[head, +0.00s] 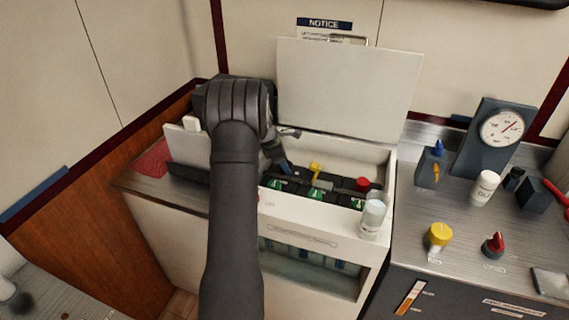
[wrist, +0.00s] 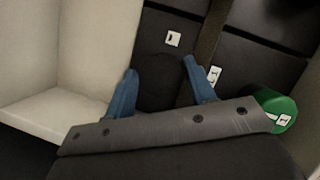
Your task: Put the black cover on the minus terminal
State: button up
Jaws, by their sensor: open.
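In the wrist view the black cover (wrist: 160,82) is a dark round cap between the two blue fingers of my gripper (wrist: 162,88). The fingers stand apart on either side of it. The cover is on or just above a dark battery top, beside a small white label (wrist: 173,39); I cannot read the label's mark or see the terminal under the cover. In the head view my gripper (head: 286,168) reaches down into the left part of the open white battery box (head: 300,218); my arm hides the cover there. A red cap (head: 362,184) sits at the box's right.
Green caps (head: 316,194) and a yellow part (head: 315,170) stand on the batteries. The raised lid (head: 345,85) is behind, and the box's pale wall (wrist: 60,75) is close left of my fingers.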

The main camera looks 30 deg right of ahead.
jog(key=s+v, duration=0.1)
jog(key=v, duration=1.1)
jog(key=shift+w, duration=0.45)
jog(key=x, duration=1.2)
